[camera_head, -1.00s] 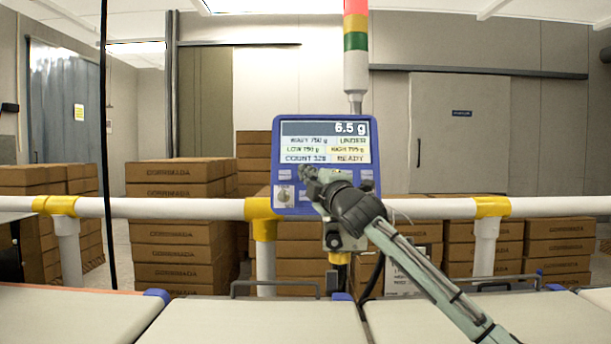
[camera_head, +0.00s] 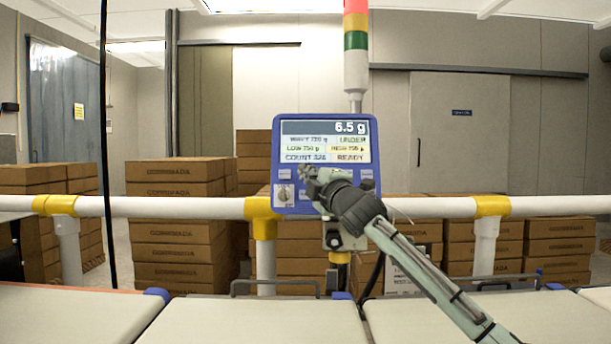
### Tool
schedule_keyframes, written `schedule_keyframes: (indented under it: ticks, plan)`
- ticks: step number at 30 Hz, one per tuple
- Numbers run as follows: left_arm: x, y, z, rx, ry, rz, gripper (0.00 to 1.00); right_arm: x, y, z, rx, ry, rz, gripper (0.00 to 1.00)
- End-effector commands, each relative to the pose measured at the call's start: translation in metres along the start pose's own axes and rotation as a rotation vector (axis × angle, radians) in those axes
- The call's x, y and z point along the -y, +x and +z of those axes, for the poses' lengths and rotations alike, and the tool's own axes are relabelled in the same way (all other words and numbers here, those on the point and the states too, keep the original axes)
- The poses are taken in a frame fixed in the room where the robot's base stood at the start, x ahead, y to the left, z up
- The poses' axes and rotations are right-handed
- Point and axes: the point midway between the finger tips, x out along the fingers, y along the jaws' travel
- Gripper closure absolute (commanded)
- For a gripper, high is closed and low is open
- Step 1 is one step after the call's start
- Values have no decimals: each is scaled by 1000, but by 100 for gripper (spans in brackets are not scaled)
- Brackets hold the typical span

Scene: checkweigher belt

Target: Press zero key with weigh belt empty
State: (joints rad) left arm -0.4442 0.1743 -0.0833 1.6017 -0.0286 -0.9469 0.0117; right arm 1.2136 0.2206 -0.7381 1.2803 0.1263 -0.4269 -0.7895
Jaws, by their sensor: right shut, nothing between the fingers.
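The blue checkweigher panel (camera_head: 277,150) stands upright at the centre behind the belts. Its screen (camera_head: 325,142) reads 6.5 g, with UNDER and READY shown. My left gripper is not in view.
A white rail with yellow joints (camera_head: 262,208) runs across behind the belts. A stack light (camera_head: 356,60) rises above the panel. Brown cartons (camera_head: 175,190) are stacked beyond the rail. Neighbouring belts (camera_head: 70,315) look bare. A thin black vertical line (camera_head: 104,120) crosses the left side.

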Motion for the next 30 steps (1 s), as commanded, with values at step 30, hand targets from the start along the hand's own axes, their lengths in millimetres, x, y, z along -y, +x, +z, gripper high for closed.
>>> schedule_keyframes:
  ticks: [30]
  plan:
    - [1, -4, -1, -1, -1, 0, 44, 4, 9, 5, 0, 0, 0, 100]
